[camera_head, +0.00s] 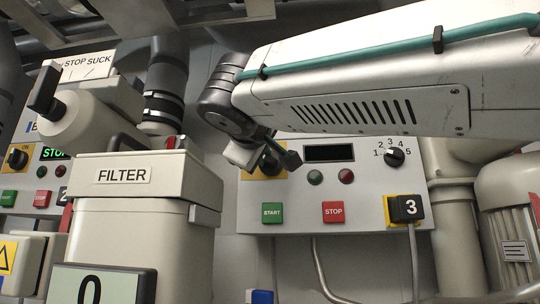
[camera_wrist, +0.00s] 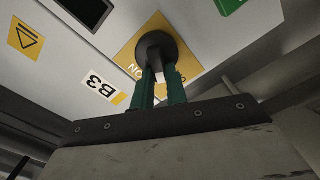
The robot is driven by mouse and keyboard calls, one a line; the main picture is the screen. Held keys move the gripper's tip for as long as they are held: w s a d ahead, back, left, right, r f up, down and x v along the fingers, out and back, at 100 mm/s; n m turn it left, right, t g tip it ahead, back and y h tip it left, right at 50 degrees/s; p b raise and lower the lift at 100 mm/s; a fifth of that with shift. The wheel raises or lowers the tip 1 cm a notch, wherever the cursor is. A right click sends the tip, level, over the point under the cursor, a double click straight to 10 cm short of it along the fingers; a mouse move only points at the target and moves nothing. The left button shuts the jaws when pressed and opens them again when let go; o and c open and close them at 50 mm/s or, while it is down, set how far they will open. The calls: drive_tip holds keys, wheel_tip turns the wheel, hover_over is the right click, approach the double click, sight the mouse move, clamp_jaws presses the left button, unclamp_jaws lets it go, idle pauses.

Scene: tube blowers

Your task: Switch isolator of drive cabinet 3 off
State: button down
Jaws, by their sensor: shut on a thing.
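Drive cabinet 3 (camera_head: 300,222) is the pale panel at the centre right in the head view, with a black tag marked 3 (camera_head: 408,208). Its isolator is a black round knob (camera_head: 268,162) on a yellow plate (camera_head: 250,168), at the panel's upper left. In the wrist view the knob (camera_wrist: 155,46) sits on the yellow plate (camera_wrist: 128,48), beside a B3 label (camera_wrist: 103,88). My gripper (camera_wrist: 162,78) is shut on the knob with its teal fingers. The plate's lettering is partly hidden behind the fingers, and I cannot tell which way the knob points.
Cabinet 3 also has a green START button (camera_head: 272,213), a red STOP button (camera_head: 333,212) and a selector dial (camera_head: 394,157). A FILTER housing (camera_head: 145,178) stands close on the left. A motor (camera_head: 510,215) stands at the right. My arm crosses the upper right.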

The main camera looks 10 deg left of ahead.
drive_tip(key=n, duration=0.5)
drive_tip(key=shift+a+f+n, duration=0.1)
drive_tip(key=shift+f+n, duration=0.2)
drive_tip(key=shift+n, duration=0.1)
idle(0.4)
drive_tip(key=c, duration=1.4)
unclamp_jaws()
drive_tip(key=shift+f, duration=0.15)
drive_tip(key=s, duration=0.7)
drive_tip(key=shift+s+d, duration=0.2)
drive_tip(key=shift+s, duration=0.2)
